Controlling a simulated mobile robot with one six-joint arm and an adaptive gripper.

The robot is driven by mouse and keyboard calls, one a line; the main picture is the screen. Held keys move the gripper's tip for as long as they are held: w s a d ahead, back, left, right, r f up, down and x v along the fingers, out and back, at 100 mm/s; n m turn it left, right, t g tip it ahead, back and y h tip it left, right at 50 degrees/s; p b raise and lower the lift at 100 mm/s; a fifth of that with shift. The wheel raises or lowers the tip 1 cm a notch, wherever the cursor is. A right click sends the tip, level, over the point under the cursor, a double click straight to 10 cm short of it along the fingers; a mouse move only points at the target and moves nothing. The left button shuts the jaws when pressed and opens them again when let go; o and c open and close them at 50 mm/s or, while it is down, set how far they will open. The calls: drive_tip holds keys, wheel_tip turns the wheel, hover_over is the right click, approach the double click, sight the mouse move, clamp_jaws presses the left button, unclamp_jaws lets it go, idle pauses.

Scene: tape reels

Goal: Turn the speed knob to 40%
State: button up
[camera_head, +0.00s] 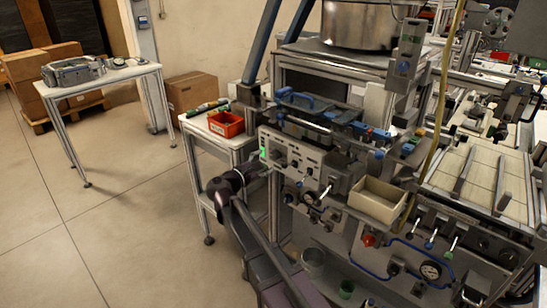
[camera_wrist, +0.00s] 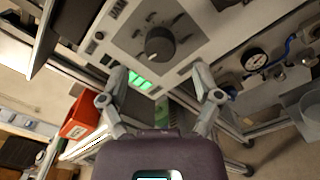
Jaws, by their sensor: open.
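The speed knob (camera_wrist: 160,43) is a dark round knob on a square grey plate in the upper middle of the wrist view. A pale mark shows near its lower edge. The scale around it is too small to read. My gripper (camera_wrist: 159,80) is open, with its two fingers apart and nothing between them. The knob lies ahead of the fingertips, apart from them. In the head view my gripper (camera_head: 258,170) is at the left part of the control panel (camera_head: 312,163). I cannot tell the knob apart there.
A lit green display (camera_wrist: 140,81) is beside the knob. A red bin (camera_head: 226,124) stands on a side table to the left. A beige tray (camera_head: 378,199) juts out right of the panel. A pressure gauge (camera_wrist: 255,60) is on the right.

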sight(273, 156)
drive_tip(key=shift+x, duration=2.15)
clamp_jaws()
